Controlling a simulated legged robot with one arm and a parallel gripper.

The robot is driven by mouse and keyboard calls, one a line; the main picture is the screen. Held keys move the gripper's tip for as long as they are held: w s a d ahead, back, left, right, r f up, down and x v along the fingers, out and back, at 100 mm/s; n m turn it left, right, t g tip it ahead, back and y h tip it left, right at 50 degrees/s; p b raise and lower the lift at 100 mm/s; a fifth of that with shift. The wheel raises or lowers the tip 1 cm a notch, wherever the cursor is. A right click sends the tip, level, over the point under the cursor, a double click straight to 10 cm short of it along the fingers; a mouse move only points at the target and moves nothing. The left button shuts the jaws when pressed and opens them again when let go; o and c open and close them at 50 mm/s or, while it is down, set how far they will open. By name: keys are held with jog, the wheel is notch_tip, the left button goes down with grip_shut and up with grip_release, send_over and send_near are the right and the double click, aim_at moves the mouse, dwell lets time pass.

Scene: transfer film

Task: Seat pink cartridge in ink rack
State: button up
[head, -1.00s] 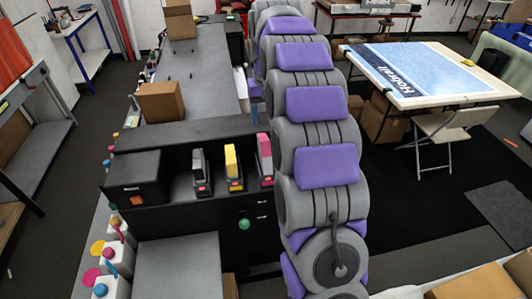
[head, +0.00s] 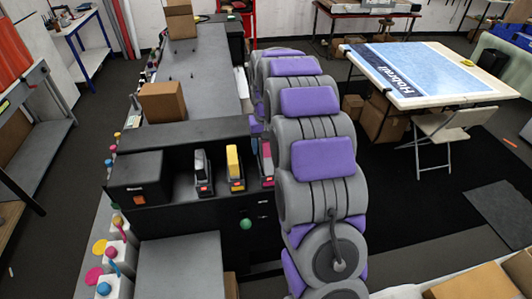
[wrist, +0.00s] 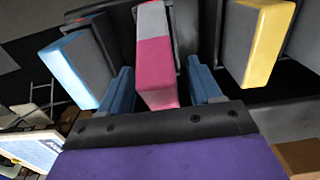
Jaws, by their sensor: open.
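The pink cartridge (wrist: 157,70), with a grey far end, stands out in the middle of the wrist view. My gripper (wrist: 161,82) is open, with one blue finger on each side of it. A gap shows on the right side; contact on the left is unclear. In the head view the pink cartridge (head: 266,160) shows at the right end of the row in the black ink rack (head: 190,133), partly behind my arm. How deep the cartridge sits is unclear.
The yellow cartridge (wrist: 258,40) is right of my gripper and a cyan one (wrist: 75,70) is left of it, both close. A grey-black cartridge (head: 203,175) stands at the row's left in the head view. A cardboard box (head: 162,102) sits on the printer behind.

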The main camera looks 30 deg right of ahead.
jog(key=shift+a+f, duration=0.1)
jog(key=shift+f, duration=0.2)
grip_shut()
dwell(0.4)
